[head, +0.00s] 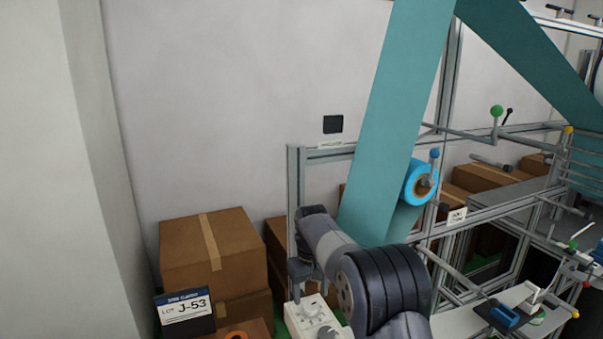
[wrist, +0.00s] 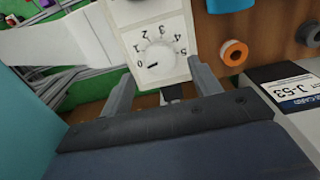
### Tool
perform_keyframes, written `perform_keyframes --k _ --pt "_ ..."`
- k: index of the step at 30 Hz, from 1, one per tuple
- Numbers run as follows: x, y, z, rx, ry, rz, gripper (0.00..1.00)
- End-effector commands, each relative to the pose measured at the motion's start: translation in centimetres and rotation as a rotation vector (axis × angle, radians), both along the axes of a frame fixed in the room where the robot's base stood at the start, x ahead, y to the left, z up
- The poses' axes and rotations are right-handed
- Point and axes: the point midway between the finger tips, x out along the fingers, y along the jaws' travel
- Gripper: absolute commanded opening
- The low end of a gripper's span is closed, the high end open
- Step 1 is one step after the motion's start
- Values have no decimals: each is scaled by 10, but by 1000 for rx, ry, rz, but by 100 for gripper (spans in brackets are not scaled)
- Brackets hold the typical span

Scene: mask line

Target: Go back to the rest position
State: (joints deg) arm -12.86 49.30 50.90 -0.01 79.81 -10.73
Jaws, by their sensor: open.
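My gripper (wrist: 162,72) is open in the wrist view, with its two fingers apart and nothing held between them. A white control box (wrist: 180,22) with a round dial knob (wrist: 158,56) and a printed number scale shows beyond and between the fingertips. The knob's black pointer is towards the 0. In the head view my gripper (head: 299,280) points down just above the white box (head: 307,316), at the end of my bent grey arm. Whether the fingers touch the box cannot be told.
A teal web (head: 388,130) runs down close behind my arm to a blue roll (head: 418,182). A metal frame (head: 295,190) stands behind. Cardboard boxes (head: 185,255) and a J-53 lot card (head: 185,310) are at left. The wall area above the boxes is free.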

Motion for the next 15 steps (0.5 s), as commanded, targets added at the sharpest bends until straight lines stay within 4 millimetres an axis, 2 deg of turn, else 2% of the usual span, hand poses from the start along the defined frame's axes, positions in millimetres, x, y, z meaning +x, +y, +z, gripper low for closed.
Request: perform_keyframes --k 6,15 --pt "-1 0 -42 -1 4 -6 60" --pt "0 0 -40 0 -1 -264 60"
